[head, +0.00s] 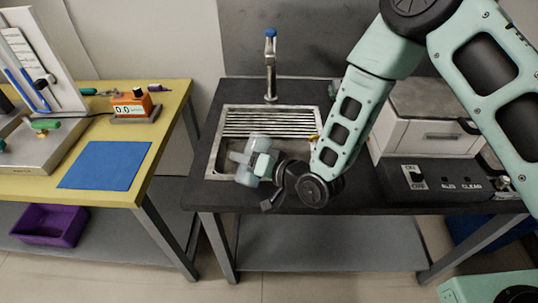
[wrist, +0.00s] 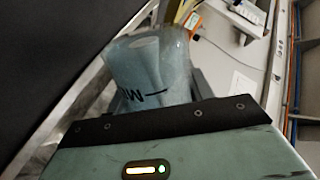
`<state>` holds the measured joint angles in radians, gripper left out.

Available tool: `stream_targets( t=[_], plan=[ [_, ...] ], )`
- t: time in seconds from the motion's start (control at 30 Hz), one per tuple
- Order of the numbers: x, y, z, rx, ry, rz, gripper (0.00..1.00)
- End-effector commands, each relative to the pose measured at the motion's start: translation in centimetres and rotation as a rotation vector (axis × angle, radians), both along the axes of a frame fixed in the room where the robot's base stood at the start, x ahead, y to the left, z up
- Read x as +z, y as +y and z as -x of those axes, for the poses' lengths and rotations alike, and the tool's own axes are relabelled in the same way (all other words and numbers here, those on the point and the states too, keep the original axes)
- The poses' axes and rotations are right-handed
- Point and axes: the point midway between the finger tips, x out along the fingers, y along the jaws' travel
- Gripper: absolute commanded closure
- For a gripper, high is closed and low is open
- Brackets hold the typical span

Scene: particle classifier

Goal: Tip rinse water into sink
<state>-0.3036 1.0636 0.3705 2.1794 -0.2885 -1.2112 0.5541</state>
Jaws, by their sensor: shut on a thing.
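My gripper (head: 250,162) is at the front left part of the sink (head: 213,165), above its basin. It is shut on a translucent pale-blue container (head: 258,143). The container also shows in the wrist view (wrist: 150,65), with dark lettering on its side, partly hidden by my gripper. It looks tilted over towards the sink's left side. I cannot tell whether water is in it or running out. The sink has a ribbed drain board along its back, and a tap (head: 270,65) with a blue top stands behind it.
A white drawer box (head: 425,135) and a dark switch panel (head: 440,180) stand right of the sink. A yellow table (head: 172,100) at left holds a blue mat (head: 105,165), an orange display unit (head: 133,106) and a grey stand. A purple bin (head: 48,224) is below it.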

Motion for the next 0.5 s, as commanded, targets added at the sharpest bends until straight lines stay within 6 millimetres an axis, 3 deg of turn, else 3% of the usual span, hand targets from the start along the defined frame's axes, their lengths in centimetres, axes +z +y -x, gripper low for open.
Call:
stream_targets(
  t=[0.5],
  plan=[
    [-0.09, 0.07, 0.08, 0.0, 0.063, -0.03, 0.82]
  ],
)
